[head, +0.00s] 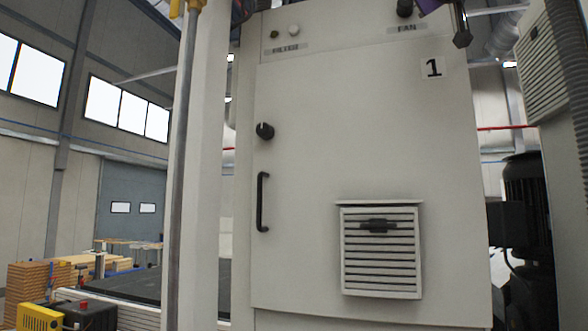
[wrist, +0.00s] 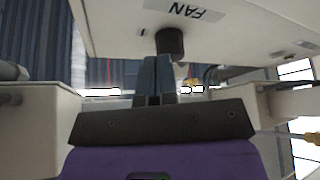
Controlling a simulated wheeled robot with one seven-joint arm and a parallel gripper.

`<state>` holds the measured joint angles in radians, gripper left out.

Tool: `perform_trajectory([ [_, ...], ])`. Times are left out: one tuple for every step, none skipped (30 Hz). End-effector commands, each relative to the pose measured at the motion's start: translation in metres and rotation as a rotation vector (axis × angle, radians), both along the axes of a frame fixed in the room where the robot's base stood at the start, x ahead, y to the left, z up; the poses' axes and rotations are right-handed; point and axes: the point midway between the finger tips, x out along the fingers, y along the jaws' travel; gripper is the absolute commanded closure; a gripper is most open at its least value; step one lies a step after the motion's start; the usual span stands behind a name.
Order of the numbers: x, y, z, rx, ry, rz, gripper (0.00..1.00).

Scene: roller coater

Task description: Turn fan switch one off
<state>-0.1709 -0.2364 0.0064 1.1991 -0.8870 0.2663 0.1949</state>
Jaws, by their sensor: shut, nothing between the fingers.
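The fan switch, a black round knob (head: 404,9), sits at the top right of the grey cabinet panel, above a FAN label (head: 407,28). The panel carries a number 1 (head: 432,68). In the wrist view, turned upside down, the knob (wrist: 170,42) stands out beside the FAN label. My gripper (wrist: 156,60) is shut and empty, its fingers together with their tips at the knob's end. I cannot tell whether they touch it.
The cabinet door (head: 350,160) has a black latch knob (head: 264,131), a handle (head: 262,202) and a louvred vent (head: 380,252). A FILTER label (head: 286,49) lies under two small round fittings at the upper left. A dark motor (head: 528,230) stands at the right.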

Motion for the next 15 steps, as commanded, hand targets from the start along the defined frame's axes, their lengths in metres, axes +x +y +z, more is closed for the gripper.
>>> perform_trajectory([
  [-0.006, 0.001, 0.000, 0.000, -0.001, 0.000, 1.00],
  [-0.008, 0.002, 0.000, -0.001, -0.001, -0.001, 1.00],
  [-0.012, 0.004, 0.000, -0.001, -0.001, 0.000, 1.00],
  [-0.015, 0.005, 0.000, -0.001, -0.001, -0.001, 1.00],
  [-0.018, 0.005, 0.000, -0.001, -0.001, -0.001, 1.00],
  [-0.022, 0.007, 0.000, -0.001, -0.001, -0.001, 1.00],
  [-0.024, 0.008, 0.000, -0.001, -0.001, 0.000, 1.00],
  [-0.026, 0.009, 0.000, -0.001, -0.001, 0.000, 1.00],
  [-0.028, 0.009, 0.000, -0.001, 0.000, 0.000, 1.00],
  [-0.029, 0.010, 0.000, -0.001, 0.000, 0.000, 1.00],
  [-0.030, 0.010, 0.000, -0.001, 0.000, 0.000, 1.00],
  [-0.031, 0.010, 0.000, -0.001, 0.000, 0.000, 1.00],
  [-0.031, 0.010, 0.000, -0.001, 0.000, 0.000, 1.00],
  [-0.031, 0.010, 0.000, -0.001, 0.000, 0.000, 1.00],
  [-0.031, 0.010, 0.000, -0.001, 0.000, 0.000, 1.00],
])
